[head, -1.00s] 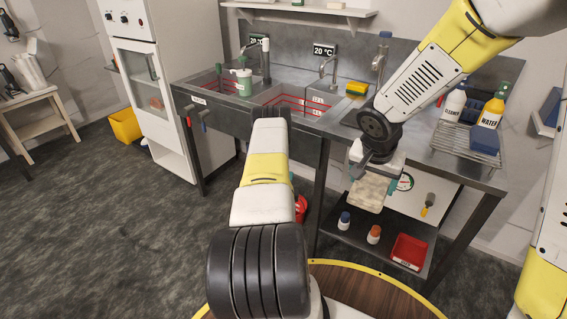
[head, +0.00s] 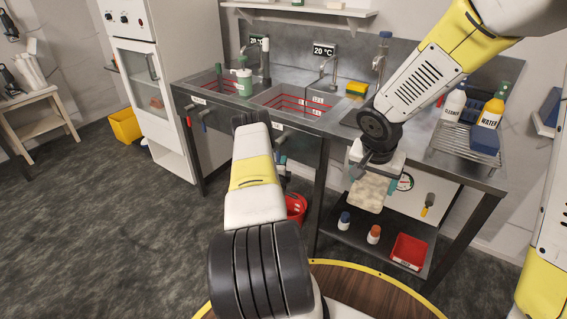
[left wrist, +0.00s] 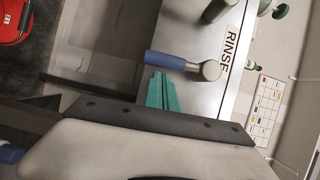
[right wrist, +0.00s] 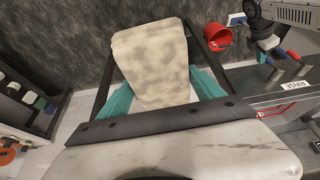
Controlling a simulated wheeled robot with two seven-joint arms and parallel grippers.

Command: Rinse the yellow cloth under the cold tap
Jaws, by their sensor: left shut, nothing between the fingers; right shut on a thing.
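The cloth (head: 370,190) is pale cream with grey stains and hangs from my right gripper (head: 375,165), which is shut on it, in front of the bench. In the right wrist view the cloth (right wrist: 153,60) spreads between the teal fingers. My left gripper (left wrist: 161,92) is shut and empty. Its teal fingertips appear close to a blue tap handle (left wrist: 165,60) on the sink front beside a RINSE label (left wrist: 228,48); contact cannot be told. In the head view my left forearm partly hides the sink front. The right sink basin (head: 292,103) has red lines and a tap (head: 328,68) above it.
A yellow sponge (head: 356,88) lies right of the sink. Bottles (head: 490,112) stand by a wire rack at the right. A red bucket (head: 296,207) is below the bench.

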